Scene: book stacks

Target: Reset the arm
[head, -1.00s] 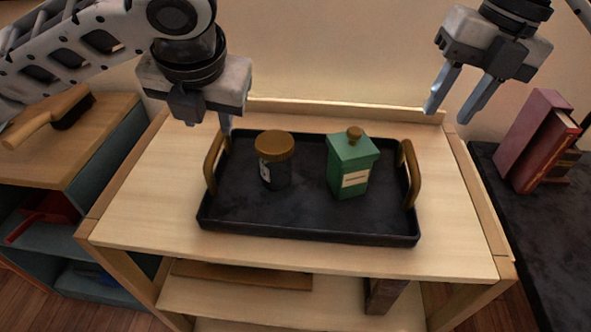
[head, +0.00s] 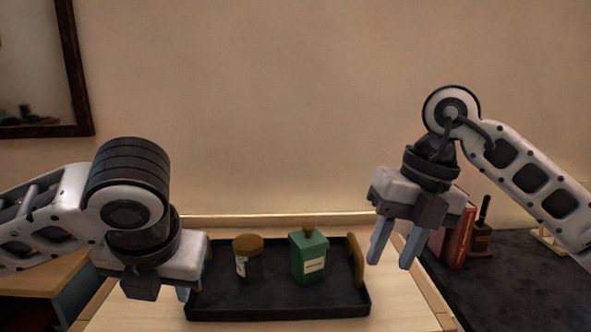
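My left gripper (head: 170,292) hangs at the left edge of the black tray (head: 280,313). It is seen nearly side-on, with one blue finger clear, so its opening cannot be judged. My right gripper (head: 389,264) points down beside the tray's right end. Its two blue fingers are apart with nothing between them. My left gripper hides the tray's left handle in part.
The tray sits on a light wooden table (head: 410,312). Red books (head: 456,232) and a dark stamp-like item (head: 481,230) stand on a dark surface (head: 510,290) at right. A framed mirror or picture (head: 72,70) hangs on the wall at upper left.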

